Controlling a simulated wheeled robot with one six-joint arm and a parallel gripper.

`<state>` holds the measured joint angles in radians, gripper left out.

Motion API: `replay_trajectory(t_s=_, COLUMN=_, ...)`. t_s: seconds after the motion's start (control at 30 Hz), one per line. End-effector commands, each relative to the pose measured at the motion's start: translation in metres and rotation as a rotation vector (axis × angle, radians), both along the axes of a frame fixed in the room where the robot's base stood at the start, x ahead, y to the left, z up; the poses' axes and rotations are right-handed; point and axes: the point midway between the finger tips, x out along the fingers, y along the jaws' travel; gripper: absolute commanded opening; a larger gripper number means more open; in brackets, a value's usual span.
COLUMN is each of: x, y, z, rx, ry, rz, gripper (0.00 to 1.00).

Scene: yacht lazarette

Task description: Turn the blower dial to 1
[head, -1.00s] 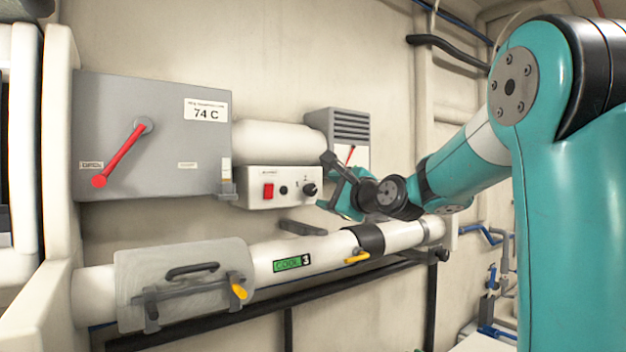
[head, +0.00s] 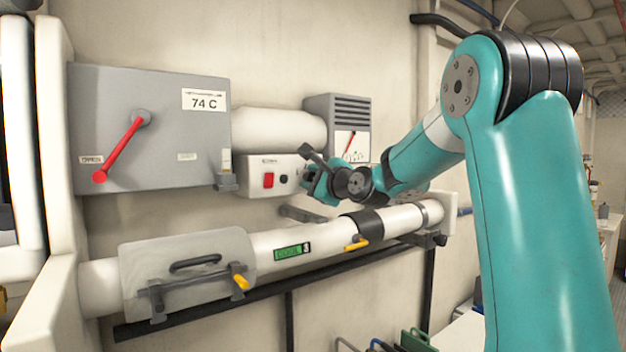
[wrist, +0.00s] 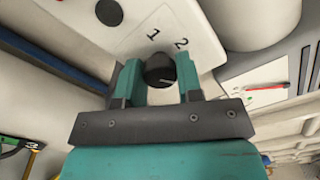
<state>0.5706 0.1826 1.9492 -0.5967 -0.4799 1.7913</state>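The blower dial is a black round knob (wrist: 160,70) on a white control box (head: 256,168); the printed digits 1 and 2 show beside it in the wrist view. Its pointer mark is not clear to me. My gripper (wrist: 159,78) has its two teal fingers apart, one on each side of the knob. The fingertips reach about level with the knob, and I cannot tell whether they touch it. In the head view my gripper (head: 312,178) is at the right end of the box and hides the dial.
A grey vented unit with a gauge (head: 352,146) is close on the right. A white pipe (head: 325,236) runs below. A grey panel with a red lever (head: 122,152) is at left.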

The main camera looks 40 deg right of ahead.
Motion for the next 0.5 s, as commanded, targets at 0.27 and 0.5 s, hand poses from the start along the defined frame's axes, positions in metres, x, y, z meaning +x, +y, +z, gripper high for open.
replay_trajectory(t_s=0.27, x=-0.0002, y=0.0001, z=-0.0014, rx=-0.024, ry=0.001, rz=0.000, gripper=0.10)
replay_trajectory(t_s=0.5, x=0.0000, y=0.0001, z=-0.0044, rx=-0.140, ry=0.006, rz=0.001, gripper=0.10)
